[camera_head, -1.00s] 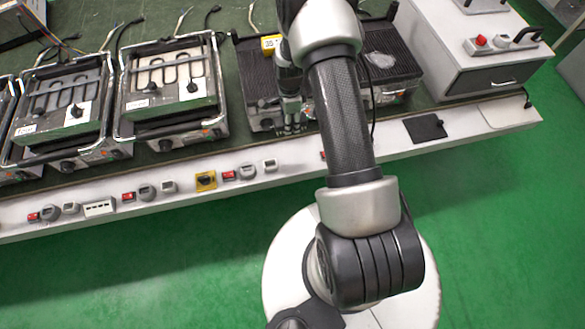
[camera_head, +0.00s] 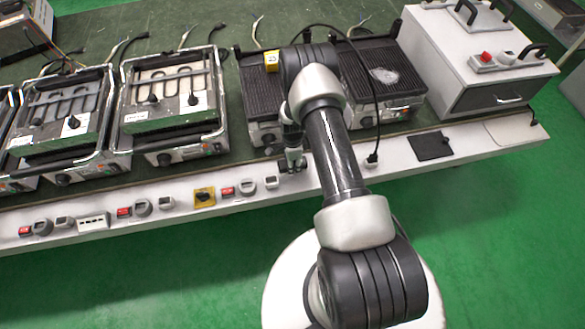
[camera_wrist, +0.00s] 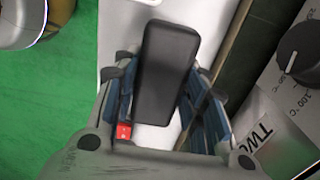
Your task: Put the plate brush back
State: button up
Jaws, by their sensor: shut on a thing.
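My gripper (camera_wrist: 163,95) has its blue-padded fingers around a black rectangular block (camera_wrist: 165,72), taken to be the plate brush, and is shut on it. The block's bristles are not visible. In the head view my gripper (camera_head: 293,162) points down over the front strip of the workbench (camera_head: 335,178), just in front of a contact grill. There the brush is too small and covered to make out. In the wrist view the block appears over a white surface; whether it touches it I cannot tell.
Ribbed grill plates (camera_head: 385,72) stand behind my gripper, with a black cable between them. A grill knob (camera_wrist: 300,55) is close on the right in the wrist view. A dark flat pad (camera_head: 432,146) lies on the strip to the right. Switches (camera_head: 228,190) line it to the left.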

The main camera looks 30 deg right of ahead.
jog(key=shift+f, duration=1.45)
jog(key=shift+f+b, duration=0.1)
jog(key=shift+b, duration=0.3)
jog(key=shift+f, duration=0.15)
jog(key=o, duration=1)
jog(key=shift+r, duration=0.2)
